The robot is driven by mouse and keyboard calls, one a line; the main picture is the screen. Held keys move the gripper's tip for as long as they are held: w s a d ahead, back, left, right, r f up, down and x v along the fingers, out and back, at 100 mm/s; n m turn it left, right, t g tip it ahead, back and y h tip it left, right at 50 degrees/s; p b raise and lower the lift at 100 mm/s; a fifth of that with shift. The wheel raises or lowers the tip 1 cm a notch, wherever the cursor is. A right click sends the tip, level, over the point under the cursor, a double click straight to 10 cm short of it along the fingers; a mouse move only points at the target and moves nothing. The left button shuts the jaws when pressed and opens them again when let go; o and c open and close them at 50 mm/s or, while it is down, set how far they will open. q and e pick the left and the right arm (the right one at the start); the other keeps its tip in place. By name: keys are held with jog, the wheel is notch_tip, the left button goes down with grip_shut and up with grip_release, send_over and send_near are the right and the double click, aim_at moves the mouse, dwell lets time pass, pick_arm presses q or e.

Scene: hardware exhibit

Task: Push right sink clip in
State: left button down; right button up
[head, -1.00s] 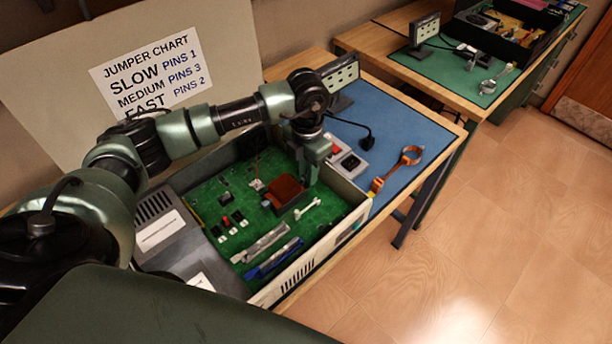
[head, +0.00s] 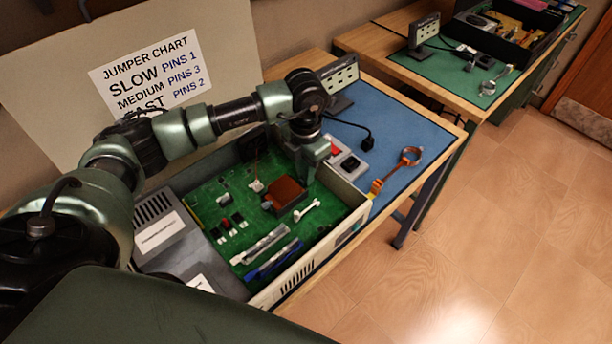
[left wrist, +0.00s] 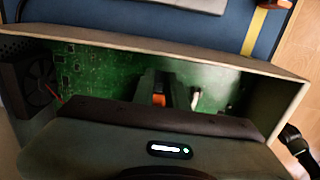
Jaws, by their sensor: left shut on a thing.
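The copper-brown heat sink (head: 285,192) sits on the green circuit board (head: 235,243) inside an open case. A small grey tab (head: 267,204) shows at its left side. My left gripper (head: 303,180) reaches down at the far right side of the sink, where the right sink clip is hidden by the fingers. In the left wrist view, my left gripper (left wrist: 158,97) has its dark fingers close together with an orange patch between them. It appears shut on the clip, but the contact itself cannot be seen. My right gripper is not in view.
The case wall (head: 335,222) stands close right of the gripper. A white bone-shaped piece (head: 307,209) lies right of the sink. A fan (left wrist: 35,80) stands at the case's side. A blue mat (head: 385,125) holds a switch box (head: 345,160) and an orange-ended strap (head: 392,172).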

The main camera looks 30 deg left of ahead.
pick_arm(q)
jog(key=shift+r, duration=0.1)
jog(key=shift+s+a+r, duration=0.15)
jog(key=shift+s, duration=0.05)
jog(key=shift+s+a+r, duration=0.1)
jog(key=shift+s+r, duration=0.1)
jog(key=shift+s, duration=0.1)
dwell(1.1)
jog(key=c, duration=1.7)
grip_release()
notch_tip(320, 180, up, 7)
jog(key=p, duration=0.4)
jog(key=shift+w, duration=0.15)
jog(key=shift+d, duration=0.2)
